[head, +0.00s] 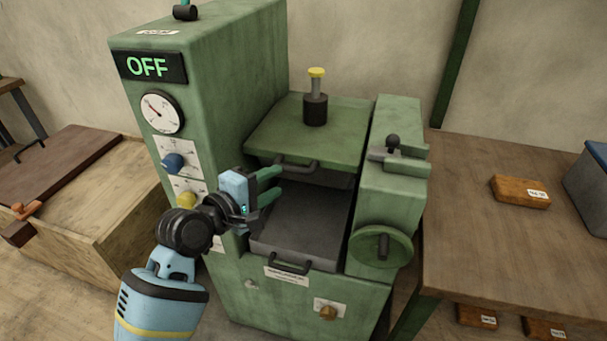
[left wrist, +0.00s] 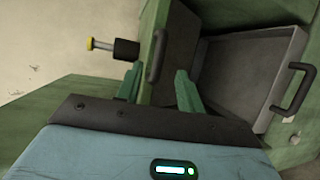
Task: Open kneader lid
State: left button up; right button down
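The green kneader lid (head: 330,130) is a flat plate on the machine, with a black post and yellow knob on top and a dark bar handle (head: 296,163) at its front edge. Below it is a grey tray (head: 300,222) with its own handle (head: 290,265); a gap shows between lid and tray. My left gripper (head: 274,184) is open and empty, just in front of and below the lid handle. In the left wrist view, the lid handle (left wrist: 157,56) appears beyond and between the open fingertips (left wrist: 158,80); I see no clear contact. My right gripper is not in view.
The tall green column (head: 205,100) with an OFF display, gauge and knobs stands left of the lid. A side block with a round handwheel (head: 380,247) is on the right. A wooden table (head: 500,240) with an orange-brown block (head: 520,192) is further right; a wooden chest (head: 110,210) is left.

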aim_at(291, 171)
pick_arm(q)
jog(key=shift+b+x, duration=0.4)
jog(key=shift+x, duration=3.5)
jog(key=shift+a, duration=0.1)
jog(key=shift+c, duration=0.4)
grip_shut()
